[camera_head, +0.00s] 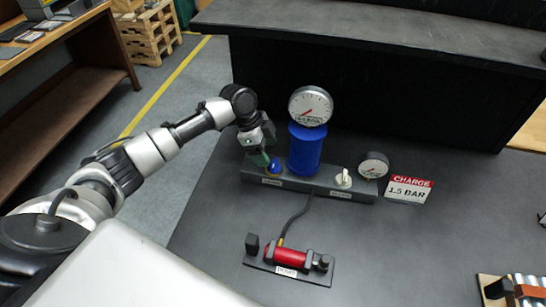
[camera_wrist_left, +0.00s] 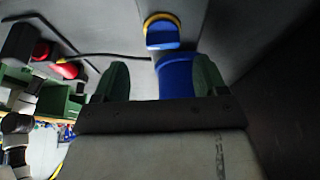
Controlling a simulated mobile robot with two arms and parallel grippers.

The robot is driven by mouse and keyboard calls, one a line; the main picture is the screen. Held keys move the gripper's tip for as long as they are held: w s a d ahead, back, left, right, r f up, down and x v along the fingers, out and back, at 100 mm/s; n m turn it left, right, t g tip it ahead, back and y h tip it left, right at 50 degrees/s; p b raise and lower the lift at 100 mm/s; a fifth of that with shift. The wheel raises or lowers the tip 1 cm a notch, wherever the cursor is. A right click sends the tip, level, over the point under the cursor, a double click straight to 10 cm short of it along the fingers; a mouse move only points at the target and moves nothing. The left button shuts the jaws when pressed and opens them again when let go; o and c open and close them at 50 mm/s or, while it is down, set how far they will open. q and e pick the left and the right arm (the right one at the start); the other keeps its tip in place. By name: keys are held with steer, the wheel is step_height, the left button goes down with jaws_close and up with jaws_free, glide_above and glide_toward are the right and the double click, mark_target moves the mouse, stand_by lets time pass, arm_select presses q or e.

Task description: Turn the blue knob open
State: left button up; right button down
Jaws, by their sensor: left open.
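The blue knob (camera_head: 273,166) sits on the left end of a dark manifold block, with a yellow-orange ring at its base. My left gripper (camera_head: 262,157) is just above and left of it in the head view, green fingers angled down. Its fingertips are close to the knob; I cannot tell if they touch. In the left wrist view the two green fingers (camera_wrist_left: 161,78) are spread apart. A blue shape lies between them, and a yellow-rimmed blue part (camera_wrist_left: 162,38) shows beyond. I cannot tell for certain which is the knob. My right gripper is out of view.
A blue tank (camera_head: 306,150) with a gauge (camera_head: 310,106) stands right of the knob. A white valve handle (camera_head: 343,179), a small gauge (camera_head: 374,165) and a charge sign (camera_head: 409,189) are farther right. A red pump (camera_head: 286,256) with a hose lies in front. The right tabletop is largely clear.

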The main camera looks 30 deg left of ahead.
mark_target(274, 163)
arm_select(q)
steer(key=x, duration=0.4)
steer(key=shift+w+f+p, duration=0.15)
steer(key=shift+w+p, duration=0.1)
steer(key=shift+p, duration=0.1)
steer(key=shift+d+f, duration=0.2)
steer(key=shift+f, duration=0.3)
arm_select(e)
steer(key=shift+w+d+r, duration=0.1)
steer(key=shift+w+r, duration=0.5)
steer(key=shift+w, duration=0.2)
arm_select(q)
steer(key=c, duration=0.9)
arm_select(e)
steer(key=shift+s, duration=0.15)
